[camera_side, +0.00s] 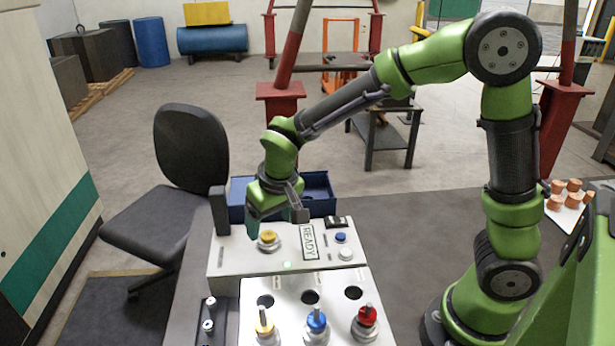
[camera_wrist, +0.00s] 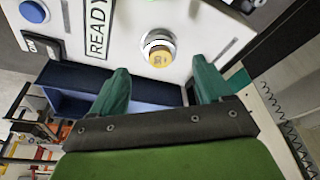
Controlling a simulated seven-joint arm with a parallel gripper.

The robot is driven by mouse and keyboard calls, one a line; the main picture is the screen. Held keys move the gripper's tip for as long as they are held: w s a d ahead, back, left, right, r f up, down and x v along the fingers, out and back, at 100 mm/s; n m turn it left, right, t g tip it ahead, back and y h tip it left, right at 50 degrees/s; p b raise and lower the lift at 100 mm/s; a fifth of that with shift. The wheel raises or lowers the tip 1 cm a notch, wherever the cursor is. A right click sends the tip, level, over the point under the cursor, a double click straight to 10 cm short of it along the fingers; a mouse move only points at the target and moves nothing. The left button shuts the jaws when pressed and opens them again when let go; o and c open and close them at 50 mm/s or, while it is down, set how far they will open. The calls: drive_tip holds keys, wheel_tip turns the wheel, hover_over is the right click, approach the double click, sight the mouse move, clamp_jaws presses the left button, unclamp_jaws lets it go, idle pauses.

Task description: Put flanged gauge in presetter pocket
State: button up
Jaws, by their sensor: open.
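A yellow-topped round piece with a silver flange (camera_side: 268,238) sits upright in the sloping white presetter panel (camera_side: 232,262), beside the READY label. It also shows in the wrist view (camera_wrist: 159,55), ahead of and between my fingers. I take it for the flanged gauge; its lower part and the pocket under it are hidden. My gripper (camera_side: 277,222) is open, its two green fingers apart and empty, just above and behind the piece. The open fingers (camera_wrist: 160,75) frame the bottom of the wrist view, with no visible contact with the piece.
A blue tray (camera_side: 318,187) stands behind the panel. A blue button (camera_side: 341,238), a white button (camera_side: 345,254) and a lit green lamp (camera_side: 287,266) are on it. In front, a white block has yellow (camera_side: 264,327), blue (camera_side: 317,322) and red (camera_side: 366,318) knobbed pieces and three dark holes.

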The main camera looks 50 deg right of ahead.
drive_tip(key=v, duration=1.2)
drive_tip(key=shift+r, duration=0.3)
drive_tip(key=shift+w+a, duration=0.1)
drive_tip(key=s+d+m+t+y, duration=0.1)
drive_tip(key=s+d+t, duration=0.3)
drive_tip(key=s, duration=0.9)
drive_tip(key=shift+d+m+y, duration=0.3)
drive_tip(key=shift+d+y, duration=0.5)
drive_tip(key=shift+d, duration=0.25)
drive_tip(key=shift+c, duration=0.4)
